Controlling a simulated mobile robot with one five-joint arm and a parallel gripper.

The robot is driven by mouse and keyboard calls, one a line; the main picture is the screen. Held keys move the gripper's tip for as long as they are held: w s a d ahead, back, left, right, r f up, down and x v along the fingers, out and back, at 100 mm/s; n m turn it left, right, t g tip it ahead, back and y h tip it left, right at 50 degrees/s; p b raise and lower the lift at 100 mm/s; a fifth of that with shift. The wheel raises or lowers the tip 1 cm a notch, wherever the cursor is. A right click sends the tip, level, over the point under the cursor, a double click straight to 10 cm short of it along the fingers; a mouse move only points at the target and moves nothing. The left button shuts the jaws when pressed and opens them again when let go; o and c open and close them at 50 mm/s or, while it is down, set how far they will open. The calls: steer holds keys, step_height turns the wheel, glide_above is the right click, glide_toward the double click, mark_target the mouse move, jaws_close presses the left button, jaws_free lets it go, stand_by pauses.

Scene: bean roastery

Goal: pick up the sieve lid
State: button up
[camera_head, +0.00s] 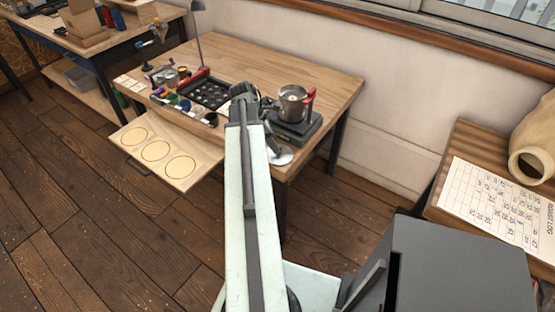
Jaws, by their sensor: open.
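My arm reaches forward from the bottom of the head view to the work table. My gripper (244,92) is a small dark shape at its far end, over the table's front part. The fingertips are hard to make out; nothing shows held in them. A flat pale round disc (282,157) lies at the table's front edge, just right of my arm, and may be the sieve lid. A metal pot (292,104) with a red handle stands on a dark scale-like base (298,129), right of my gripper. My arm hides part of the tabletop.
The wooden table (335,88) also holds a black tray (209,90) with round wells, a lamp (199,40) and several small coloured items. A pulled-out board (155,151) with three circles juts from its front left. A side table (455,180) with a printed sheet stands right.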

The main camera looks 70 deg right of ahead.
steer(key=b+x, duration=0.2)
steer(key=x, duration=0.1)
steer(key=shift+f, duration=0.35)
steer(key=shift+r, duration=0.15)
steer(key=shift+c, duration=0.3)
jaws_close()
steer(key=shift+r, duration=0.1)
step_height(320, 180, up, 10)
steer(key=p, duration=1)
